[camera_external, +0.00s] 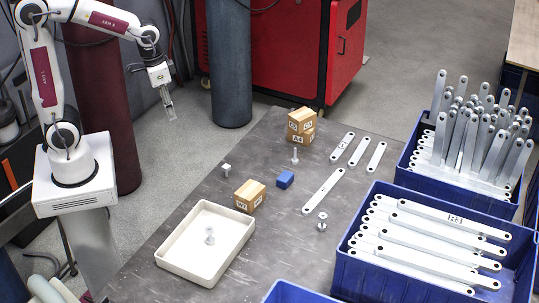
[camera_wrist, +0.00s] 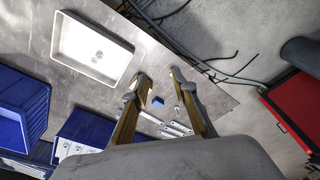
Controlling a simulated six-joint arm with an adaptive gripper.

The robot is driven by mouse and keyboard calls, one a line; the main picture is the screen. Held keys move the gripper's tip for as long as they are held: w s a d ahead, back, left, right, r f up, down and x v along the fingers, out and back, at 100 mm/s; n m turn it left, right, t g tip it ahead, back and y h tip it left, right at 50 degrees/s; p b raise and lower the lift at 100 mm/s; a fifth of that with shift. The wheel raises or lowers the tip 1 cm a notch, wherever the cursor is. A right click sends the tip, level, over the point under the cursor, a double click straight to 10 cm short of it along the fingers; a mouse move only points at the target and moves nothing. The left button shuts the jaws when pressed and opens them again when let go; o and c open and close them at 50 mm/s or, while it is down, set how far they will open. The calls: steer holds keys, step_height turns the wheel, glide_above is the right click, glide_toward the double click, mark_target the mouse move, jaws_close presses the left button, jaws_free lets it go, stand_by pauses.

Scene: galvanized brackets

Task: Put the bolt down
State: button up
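A silvery bolt (camera_external: 209,236) stands head-down or on its flange in the cream tray (camera_external: 163,258); which end is up is hard to tell. In the wrist view the same bolt (camera_wrist: 98,55) shows small inside the tray (camera_wrist: 68,40). Two similar bolts stand on the table, one by the wooden blocks (camera_external: 295,156) and one near the blue crate (camera_external: 322,222). My gripper (camera_external: 169,112) hangs in the air beyond the table's left edge, away from the bolts. In the wrist view its fingers (camera_wrist: 160,78) are apart with nothing between them.
Wooden blocks (camera_external: 301,127), another wooden block (camera_external: 250,195), a blue block (camera_external: 285,179) and a small pale piece (camera_external: 226,169) sit on the grey table (camera_external: 200,189). Loose flat brackets (camera_external: 323,191) lie right of them. Blue crates (camera_external: 352,276) full of brackets fill the right side.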

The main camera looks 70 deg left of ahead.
steer(key=w+a+f+g, duration=0.1)
steer(key=w+f, duration=0.7)
steer(key=w, duration=0.5)
steer(key=m+t, duration=0.1)
steer(key=t, duration=0.1)
glide_toward(295, 150)
steer(key=shift+h, duration=0.3)
steer(key=s+f, duration=0.1)
steer(key=f, duration=0.1)
steer(key=s+f, duration=0.4)
steer(key=shift+s+a+f, duration=0.1)
steer(key=shift+s+a, duration=0.05)
steer(key=shift+a, duration=0.25)
steer(key=shift+m+t, duration=0.7)
steer(key=shift+t, duration=0.2)
steer(key=w+r, duration=0.2)
steer(key=w, duration=0.1)
steer(key=w+r, duration=0.1)
steer(key=w, duration=0.1)
steer(key=shift+a+r, duration=0.1)
steer(key=shift+a, duration=0.15)
steer(key=shift+x, duration=1.35)
steer(key=shift+d+x, duration=0.2)
steer(key=shift+x, duration=2.35)
